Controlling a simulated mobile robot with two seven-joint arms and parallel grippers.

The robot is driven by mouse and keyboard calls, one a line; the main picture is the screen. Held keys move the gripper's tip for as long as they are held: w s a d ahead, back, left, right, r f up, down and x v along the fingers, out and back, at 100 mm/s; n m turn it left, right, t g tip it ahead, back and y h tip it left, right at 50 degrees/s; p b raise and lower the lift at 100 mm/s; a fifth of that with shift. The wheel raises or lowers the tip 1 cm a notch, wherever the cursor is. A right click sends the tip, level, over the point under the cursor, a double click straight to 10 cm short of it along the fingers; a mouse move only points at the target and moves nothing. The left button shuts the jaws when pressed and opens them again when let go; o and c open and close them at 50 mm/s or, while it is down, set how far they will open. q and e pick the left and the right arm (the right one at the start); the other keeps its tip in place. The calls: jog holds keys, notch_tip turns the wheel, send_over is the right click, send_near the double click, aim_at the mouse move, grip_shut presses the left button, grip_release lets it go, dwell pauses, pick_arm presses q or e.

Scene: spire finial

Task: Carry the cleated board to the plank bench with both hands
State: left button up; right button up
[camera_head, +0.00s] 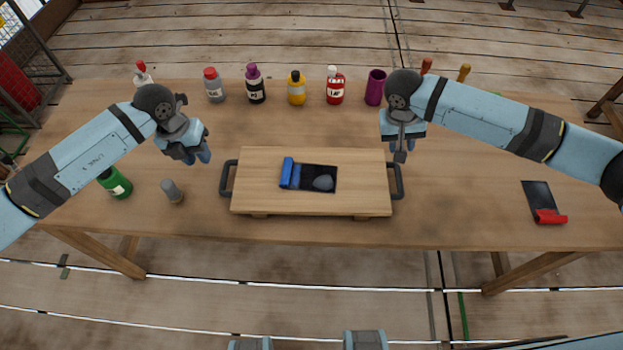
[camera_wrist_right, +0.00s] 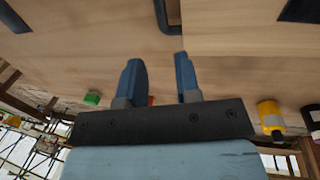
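The cleated board (camera_head: 262,203) lies flat on a wooden worktable (camera_head: 450,215), with a dark handle at its left end (camera_head: 226,178) and another at its right end (camera_head: 396,180). My left gripper (camera_head: 199,158) is up and left of the left handle, apart from it; its fingertips look slightly separated and empty. My right gripper (camera_head: 401,152) is just beyond the right handle. In the right wrist view its two blue fingers (camera_wrist_right: 160,80) are apart with nothing between them, and the handle (camera_wrist_right: 170,18) shows past the fingertips. I cannot tell which surface is the plank bench.
Several bottles, including a yellow one (camera_head: 296,90), line the back edge.

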aim_at(221, 184)
pick_arm(q)
jog(key=shift+f, duration=0.1)
